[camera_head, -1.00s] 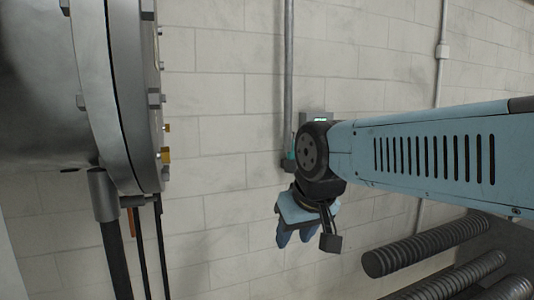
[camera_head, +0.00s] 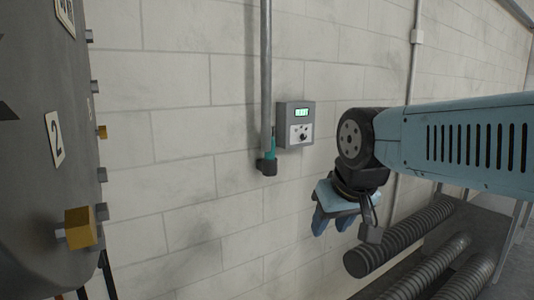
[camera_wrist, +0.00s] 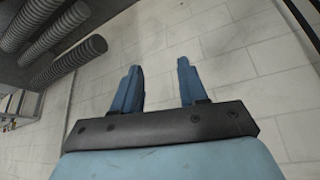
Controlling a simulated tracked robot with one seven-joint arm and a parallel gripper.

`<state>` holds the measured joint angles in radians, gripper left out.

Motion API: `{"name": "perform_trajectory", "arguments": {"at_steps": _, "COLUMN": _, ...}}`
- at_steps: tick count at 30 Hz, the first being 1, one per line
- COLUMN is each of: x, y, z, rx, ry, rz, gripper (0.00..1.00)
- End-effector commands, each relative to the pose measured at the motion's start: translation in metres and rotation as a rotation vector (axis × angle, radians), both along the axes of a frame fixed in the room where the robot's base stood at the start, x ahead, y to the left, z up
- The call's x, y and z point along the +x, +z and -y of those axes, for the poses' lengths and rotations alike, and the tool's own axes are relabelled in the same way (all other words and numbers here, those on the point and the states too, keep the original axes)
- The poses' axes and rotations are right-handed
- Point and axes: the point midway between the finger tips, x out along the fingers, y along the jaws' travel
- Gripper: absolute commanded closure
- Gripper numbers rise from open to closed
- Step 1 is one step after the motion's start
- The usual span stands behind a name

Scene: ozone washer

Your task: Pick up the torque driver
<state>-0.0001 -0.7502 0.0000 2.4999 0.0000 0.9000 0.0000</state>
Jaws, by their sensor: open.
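A small teal and black item (camera_head: 268,163) is on the wall at the lower end of the vertical pipe, left of the grey box. It may be the torque driver, but it is too small to be sure. My gripper (camera_head: 331,224) is in the head view, right of and lower than that item, apart from it, with fingers pointing down. In the wrist view my gripper (camera_wrist: 158,72) has its two blue fingers spread with nothing between them.
A grey control box (camera_head: 296,124) with a lit display hangs on the white block wall. A large grey vessel (camera_head: 45,150) with a "2" label and a brass block (camera_head: 80,228) stands at left. Ribbed dark cylinders (camera_head: 400,238) lie at lower right, near my gripper.

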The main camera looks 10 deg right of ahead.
Motion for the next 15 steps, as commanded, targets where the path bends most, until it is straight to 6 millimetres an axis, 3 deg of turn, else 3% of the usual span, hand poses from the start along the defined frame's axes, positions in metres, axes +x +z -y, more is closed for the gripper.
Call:
{"name": "perform_trajectory", "arguments": {"at_steps": 3, "x": 0.0, "y": 0.0, "z": 0.0, "rx": 0.0, "ry": 0.0, "rz": 0.0, "gripper": 0.57}}
{"name": "perform_trajectory", "arguments": {"at_steps": 8, "x": 0.007, "y": 0.001, "z": -0.002, "rx": 0.004, "ry": 0.005, "rz": 0.015, "gripper": 0.43}}
{"name": "perform_trajectory", "arguments": {"at_steps": 12, "x": 0.042, "y": 0.005, "z": 0.004, "rx": 0.024, "ry": 0.023, "rz": 0.09, "gripper": 0.3}}
{"name": "perform_trajectory", "arguments": {"at_steps": 15, "x": 0.083, "y": 0.01, "z": -0.002, "rx": 0.044, "ry": 0.036, "rz": 0.184, "gripper": 0.29}}
